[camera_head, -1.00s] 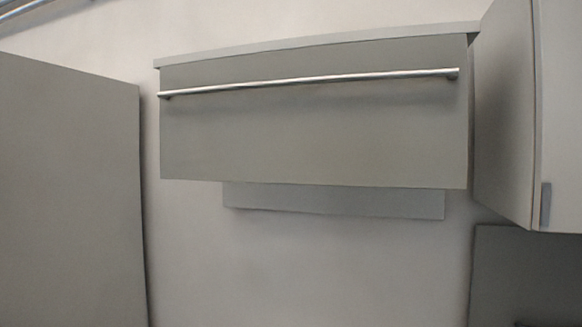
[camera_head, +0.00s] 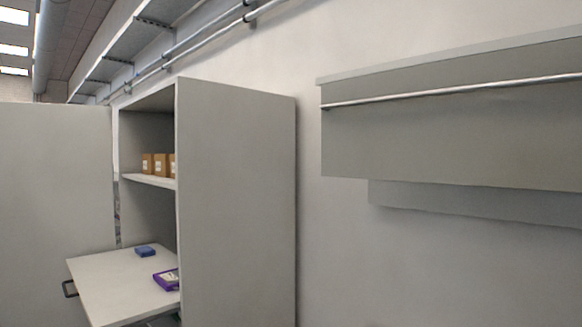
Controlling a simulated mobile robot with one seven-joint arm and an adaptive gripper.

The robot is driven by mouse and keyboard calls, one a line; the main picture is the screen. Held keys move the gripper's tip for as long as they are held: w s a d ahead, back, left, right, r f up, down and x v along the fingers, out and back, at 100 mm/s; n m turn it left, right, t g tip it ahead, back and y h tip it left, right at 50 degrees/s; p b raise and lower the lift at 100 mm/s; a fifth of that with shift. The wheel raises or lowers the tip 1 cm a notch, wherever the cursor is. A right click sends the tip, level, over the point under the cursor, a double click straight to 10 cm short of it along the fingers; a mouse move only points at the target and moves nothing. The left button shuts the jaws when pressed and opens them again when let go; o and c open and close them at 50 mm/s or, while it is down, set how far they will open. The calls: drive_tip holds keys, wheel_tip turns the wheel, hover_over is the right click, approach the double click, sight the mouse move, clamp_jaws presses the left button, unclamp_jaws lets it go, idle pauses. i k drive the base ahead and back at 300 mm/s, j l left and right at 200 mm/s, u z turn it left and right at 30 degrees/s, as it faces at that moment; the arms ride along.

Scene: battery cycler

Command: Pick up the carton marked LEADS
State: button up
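Several small brown cartons (camera_head: 160,164) with pale labels stand in a row on an upper shelf inside an open grey cabinet at the left. The labels are too small to read, so I cannot tell whether one is marked LEADS. The cabinet's side panel hides the right part of the row. My gripper is not in view.
The grey cabinet (camera_head: 236,200) has a pull-out board (camera_head: 112,285) low at its front, holding a blue box (camera_head: 145,251) and a purple item (camera_head: 166,279). A grey wall unit (camera_head: 450,135) with a long rail hangs at the right. Pipes run high along the wall.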

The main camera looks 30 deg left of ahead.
sight(162, 162)
drive_tip(key=u, duration=1.8)
